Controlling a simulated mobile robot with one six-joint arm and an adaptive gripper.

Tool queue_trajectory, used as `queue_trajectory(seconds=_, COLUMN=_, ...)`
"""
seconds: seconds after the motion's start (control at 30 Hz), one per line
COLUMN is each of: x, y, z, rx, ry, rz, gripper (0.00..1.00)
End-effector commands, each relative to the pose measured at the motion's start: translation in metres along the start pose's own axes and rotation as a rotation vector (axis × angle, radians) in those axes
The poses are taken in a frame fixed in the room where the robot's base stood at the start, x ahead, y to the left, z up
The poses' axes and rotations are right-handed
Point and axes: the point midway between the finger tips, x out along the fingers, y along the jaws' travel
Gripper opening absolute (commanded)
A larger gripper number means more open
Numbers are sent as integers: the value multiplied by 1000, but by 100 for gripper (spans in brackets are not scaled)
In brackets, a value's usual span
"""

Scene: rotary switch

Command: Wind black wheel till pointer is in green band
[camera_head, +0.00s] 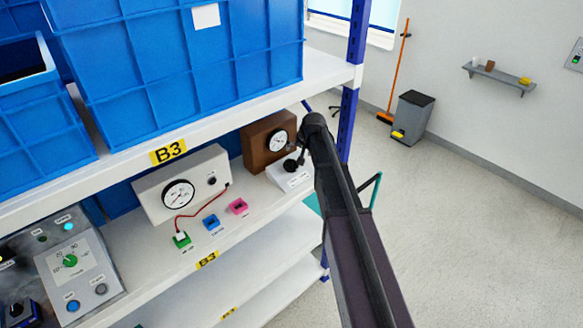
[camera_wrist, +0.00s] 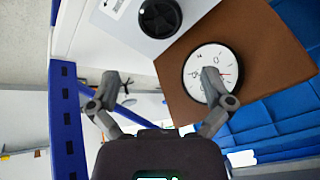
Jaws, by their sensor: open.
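The black wheel (camera_head: 291,165) is on a small white box (camera_head: 296,181) at the right end of the shelf. A round white gauge (camera_head: 278,142) is set in a brown housing (camera_head: 257,143) behind the wheel. In the wrist view its dial (camera_wrist: 201,62) shows a thin red pointer (camera_wrist: 226,74); one finger covers part of the face, and I cannot make out a green band. My gripper (camera_wrist: 163,88) is open and empty, apart from the wheel, its fingers spread below it in the wrist view.
A white box with another gauge (camera_head: 178,194) and a red cable stands left on the shelf (camera_head: 254,225). Blue and pink blocks lie in front. A blue post (camera_head: 348,120) bounds the shelf at right. Large blue bins fill the shelf above. A grey control panel is at lower left.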

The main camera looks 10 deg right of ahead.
Motion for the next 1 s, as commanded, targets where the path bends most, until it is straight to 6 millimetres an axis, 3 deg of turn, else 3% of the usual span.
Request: queue_trajectory(seconds=1.0, x=91, y=1, z=1, rx=0, ry=0, rz=0, gripper=100)
